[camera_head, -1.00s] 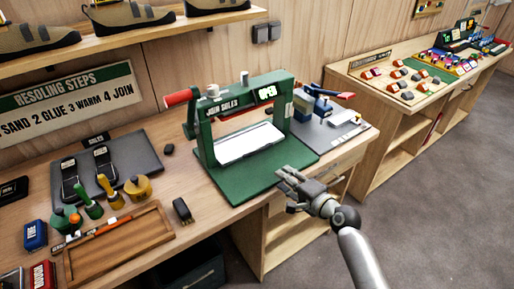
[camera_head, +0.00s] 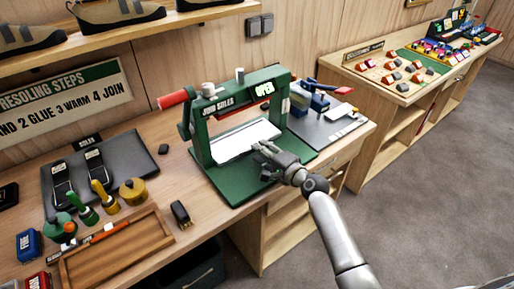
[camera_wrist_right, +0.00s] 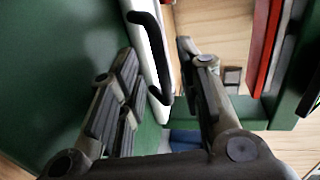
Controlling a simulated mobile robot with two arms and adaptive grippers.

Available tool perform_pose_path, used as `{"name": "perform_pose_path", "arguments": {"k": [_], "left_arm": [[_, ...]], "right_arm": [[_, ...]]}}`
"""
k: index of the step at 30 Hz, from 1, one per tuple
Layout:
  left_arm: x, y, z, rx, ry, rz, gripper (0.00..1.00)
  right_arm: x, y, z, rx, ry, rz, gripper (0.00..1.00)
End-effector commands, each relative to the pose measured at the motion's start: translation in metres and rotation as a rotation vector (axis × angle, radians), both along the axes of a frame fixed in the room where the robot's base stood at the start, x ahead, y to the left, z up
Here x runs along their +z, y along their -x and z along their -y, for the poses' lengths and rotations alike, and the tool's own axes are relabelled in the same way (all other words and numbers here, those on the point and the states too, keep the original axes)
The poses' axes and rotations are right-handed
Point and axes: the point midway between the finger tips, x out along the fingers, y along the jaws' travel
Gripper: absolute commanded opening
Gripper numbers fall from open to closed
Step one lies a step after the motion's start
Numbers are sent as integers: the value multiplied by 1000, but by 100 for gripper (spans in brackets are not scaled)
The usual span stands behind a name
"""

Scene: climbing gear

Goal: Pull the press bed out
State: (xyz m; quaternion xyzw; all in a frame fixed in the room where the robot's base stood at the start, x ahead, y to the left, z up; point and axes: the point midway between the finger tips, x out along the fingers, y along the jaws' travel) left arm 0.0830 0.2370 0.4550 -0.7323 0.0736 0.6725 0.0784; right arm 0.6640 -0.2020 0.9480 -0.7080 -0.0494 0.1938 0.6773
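The green press (camera_head: 240,115) stands on the wooden bench, with a red-ended lever at its left and signs reading JOIN SOLES and OPEN. Its white press bed (camera_head: 232,141) lies between the uprights, above the green base. My right gripper (camera_head: 263,154) is at the bed's front right edge. In the right wrist view, the white bed edge (camera_wrist_right: 146,62) carries a black bar handle (camera_wrist_right: 160,58). The two fingers of my right gripper (camera_wrist_right: 160,78) are spread on either side of the handle, with visible gaps. My left gripper is not in view.
Open floor (camera_head: 430,190) lies to the right of the bench.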

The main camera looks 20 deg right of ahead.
Motion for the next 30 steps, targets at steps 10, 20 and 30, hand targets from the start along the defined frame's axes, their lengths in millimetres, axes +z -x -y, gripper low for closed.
{"name": "perform_pose_path", "arguments": {"k": [10, 20, 30], "left_arm": [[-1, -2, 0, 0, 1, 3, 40], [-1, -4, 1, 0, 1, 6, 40], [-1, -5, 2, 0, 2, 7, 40]], "right_arm": [[-6, -27, -10, 0, 0, 0, 33], [-6, -28, -10, 0, 0, 0, 30], [-7, -28, -10, 0, 0, 0, 0]]}}
